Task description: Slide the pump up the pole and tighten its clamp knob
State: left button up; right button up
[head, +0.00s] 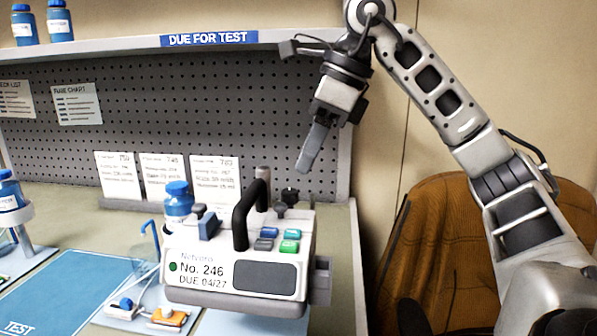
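The pump (205,272) is a white box marked "No. 246", with a dark screen, coloured buttons and a black top handle (240,222). A short grey post (262,188), which looks like the pole's top, shows behind the handle. The rest of it is hidden by the pump. A dark knob (290,196) stands at the pump's back right; I cannot tell if it is the clamp knob. My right gripper (307,160) hangs above and behind the pump, pointing down, apart from it and holding nothing visible. Its fingers overlap, so their gap is hidden. My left gripper is out of view.
A blue bottle (178,202) shows at the pump's left rear. A shelf (130,46) and pegboard (200,110) stand behind, with white cards (168,178) below. A blue mat (65,292) lies left. A brown chair (440,240) is at right, behind my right arm.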

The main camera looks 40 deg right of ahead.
pick_arm(q)
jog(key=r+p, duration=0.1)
jog(key=p, duration=0.1)
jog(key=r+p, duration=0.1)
jog(key=p, duration=0.1)
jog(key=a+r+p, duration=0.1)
jog(key=p, duration=0.1)
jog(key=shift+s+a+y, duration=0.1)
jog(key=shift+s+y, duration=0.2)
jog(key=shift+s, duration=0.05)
pick_arm(e)
jog(key=v, duration=1)
jog(key=shift+r, duration=0.2)
